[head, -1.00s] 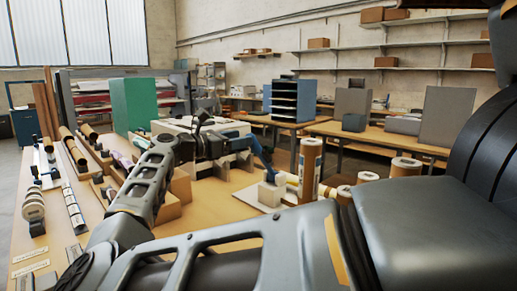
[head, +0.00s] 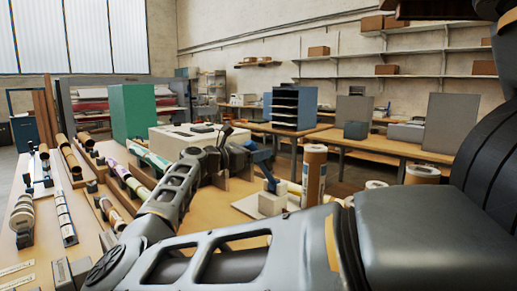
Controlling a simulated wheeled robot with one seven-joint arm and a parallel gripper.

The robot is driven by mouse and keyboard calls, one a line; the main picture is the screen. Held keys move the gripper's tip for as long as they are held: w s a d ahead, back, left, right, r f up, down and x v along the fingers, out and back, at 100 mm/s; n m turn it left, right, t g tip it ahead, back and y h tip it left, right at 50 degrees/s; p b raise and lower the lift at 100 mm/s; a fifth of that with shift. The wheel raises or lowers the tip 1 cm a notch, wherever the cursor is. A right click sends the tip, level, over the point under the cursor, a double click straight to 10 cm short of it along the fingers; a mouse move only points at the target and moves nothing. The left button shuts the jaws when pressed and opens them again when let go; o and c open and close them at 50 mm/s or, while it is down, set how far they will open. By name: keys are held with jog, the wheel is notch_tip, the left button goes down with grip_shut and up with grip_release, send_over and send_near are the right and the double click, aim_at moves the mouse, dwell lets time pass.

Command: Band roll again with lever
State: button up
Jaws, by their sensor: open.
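A blue lever (head: 262,158) slants above a small pale block (head: 272,203) on a light board (head: 245,206) in the middle of the bench. My gripper (head: 246,157), small and dark at the end of my arm, is open close to the lever's left side. I cannot tell whether it touches the lever, and its fingertips are hard to make out. A brown roll (head: 313,175) with a pale label stands upright just right of the block. Whether a band is around it cannot be told.
A pale boxy machine (head: 178,138) stands behind my arm, with a green panel (head: 131,112) behind it. Several rolls lie on racks at the left, including a white roll (head: 22,222). More upright rolls, including one (head: 422,174), stand at the right.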

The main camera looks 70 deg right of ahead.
jog(key=shift+s+d, duration=0.25)
jog(key=shift+d, duration=0.1)
jog(key=shift+c, duration=0.2)
grip_shut()
